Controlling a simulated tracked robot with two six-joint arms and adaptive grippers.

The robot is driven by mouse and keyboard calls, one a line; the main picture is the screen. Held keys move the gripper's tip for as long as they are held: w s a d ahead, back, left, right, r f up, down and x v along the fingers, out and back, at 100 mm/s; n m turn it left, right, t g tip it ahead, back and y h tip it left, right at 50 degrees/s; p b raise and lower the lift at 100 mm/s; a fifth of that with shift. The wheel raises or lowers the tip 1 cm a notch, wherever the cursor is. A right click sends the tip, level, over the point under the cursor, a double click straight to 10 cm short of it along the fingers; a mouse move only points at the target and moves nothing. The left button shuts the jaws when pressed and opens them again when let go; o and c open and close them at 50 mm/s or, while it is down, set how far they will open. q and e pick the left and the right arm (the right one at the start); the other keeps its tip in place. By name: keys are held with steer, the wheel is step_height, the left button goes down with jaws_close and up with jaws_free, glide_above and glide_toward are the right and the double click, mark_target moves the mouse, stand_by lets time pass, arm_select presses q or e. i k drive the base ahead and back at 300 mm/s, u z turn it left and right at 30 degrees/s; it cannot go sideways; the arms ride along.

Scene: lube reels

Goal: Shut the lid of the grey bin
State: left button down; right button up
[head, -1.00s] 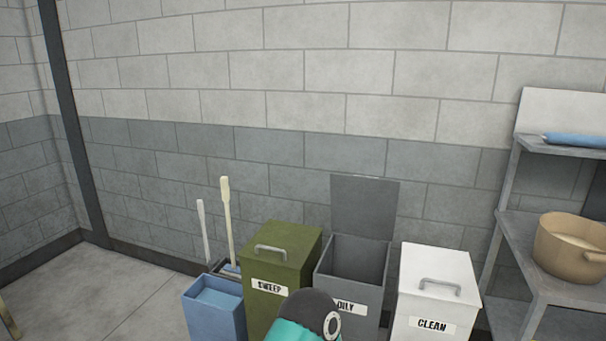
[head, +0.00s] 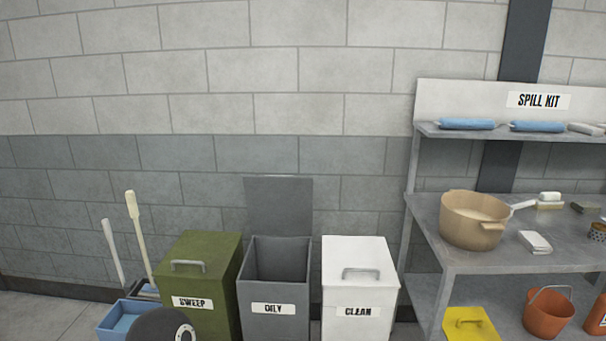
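The grey bin (head: 274,325) labelled OILY stands against the wall between a green bin and a white bin. Its lid (head: 279,205) is up, standing upright at the back edge near the wall. The inside of the bin shows as dark and no contents can be made out. Part of my own arm shows at the bottom left, in front of the green bin. Neither of my grippers is in view.
The green SWEEP bin (head: 196,270) and white CLEAN bin (head: 358,275) are shut and close beside the grey one. A blue bucket (head: 128,318) with long handles is at left. A metal shelf (head: 520,245) with a pan (head: 474,218) stands at right.

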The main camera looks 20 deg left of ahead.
mark_target(278, 205)
steer(key=u, duration=0.05)
steer(key=k, duration=0.6)
steer(key=u, duration=0.35)
steer(key=i, duration=1.6)
steer(key=z, duration=0.4)
